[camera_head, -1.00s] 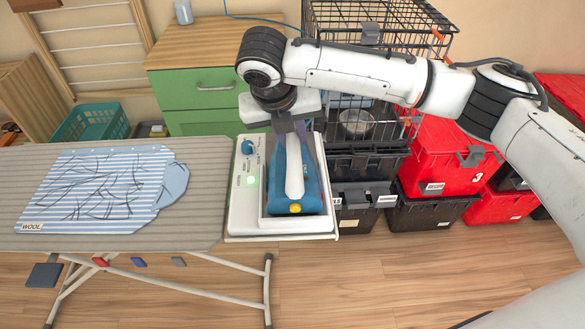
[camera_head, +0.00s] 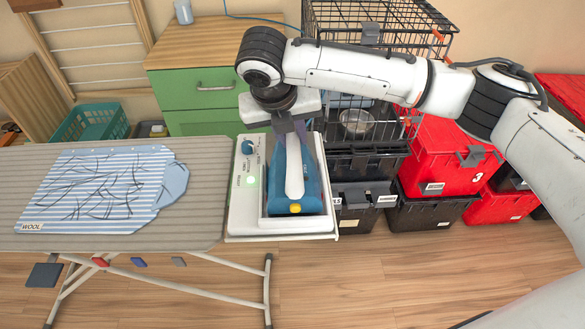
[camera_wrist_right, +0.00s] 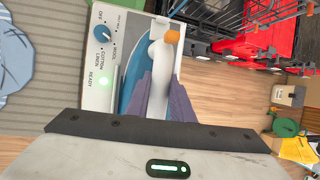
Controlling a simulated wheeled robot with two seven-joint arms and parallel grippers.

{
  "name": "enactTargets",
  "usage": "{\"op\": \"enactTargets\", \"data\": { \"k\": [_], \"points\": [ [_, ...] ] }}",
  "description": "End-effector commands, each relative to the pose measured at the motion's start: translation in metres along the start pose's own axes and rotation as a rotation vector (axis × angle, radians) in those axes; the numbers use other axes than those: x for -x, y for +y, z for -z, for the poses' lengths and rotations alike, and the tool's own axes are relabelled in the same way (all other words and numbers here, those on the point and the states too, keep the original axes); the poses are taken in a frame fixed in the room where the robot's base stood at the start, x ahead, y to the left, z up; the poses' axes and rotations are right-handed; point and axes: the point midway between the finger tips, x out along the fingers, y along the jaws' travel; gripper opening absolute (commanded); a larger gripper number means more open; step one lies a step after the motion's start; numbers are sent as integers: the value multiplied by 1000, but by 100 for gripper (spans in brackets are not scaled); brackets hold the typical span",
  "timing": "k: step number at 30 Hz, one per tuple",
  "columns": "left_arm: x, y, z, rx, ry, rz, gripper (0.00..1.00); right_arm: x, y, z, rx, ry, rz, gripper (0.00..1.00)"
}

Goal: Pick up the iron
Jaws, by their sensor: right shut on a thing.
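The blue iron (camera_head: 312,190) with a white handle and an orange-yellow knob sits on the white station (camera_head: 245,215) at the right end of the ironing board. My right gripper (camera_head: 290,135) comes down from above at the iron's far end and is shut on its handle. In the right wrist view, the purple-grey fingers of the gripper (camera_wrist_right: 158,98) stand on either side of the white handle of the iron (camera_wrist_right: 157,62). The station (camera_wrist_right: 101,62) there shows a blue dial and a lit green light by READY. My left gripper is not in view.
A striped, wrinkled shirt (camera_head: 95,190) lies on the ironing board (camera_head: 205,160), by a WOOL label. A green drawer cabinet (camera_head: 200,90) stands behind. Black and red totes (camera_head: 440,160) and a wire cage (camera_head: 375,20) stand behind and to the right. Open floor lies in front.

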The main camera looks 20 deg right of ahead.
Motion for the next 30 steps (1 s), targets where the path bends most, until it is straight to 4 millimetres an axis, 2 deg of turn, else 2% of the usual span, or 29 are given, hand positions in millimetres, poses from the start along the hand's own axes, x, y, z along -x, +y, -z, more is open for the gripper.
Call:
{"op": "enactTargets", "data": {
  "k": [20,25,30],
  "points": [
    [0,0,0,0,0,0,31,6,0,-5,-4,-8,-4,0],
    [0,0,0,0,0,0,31,24,-4,-12,-4,-10,-5,0],
    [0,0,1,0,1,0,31,52,-10,-24,-4,-10,-6,0]
  ]
}}
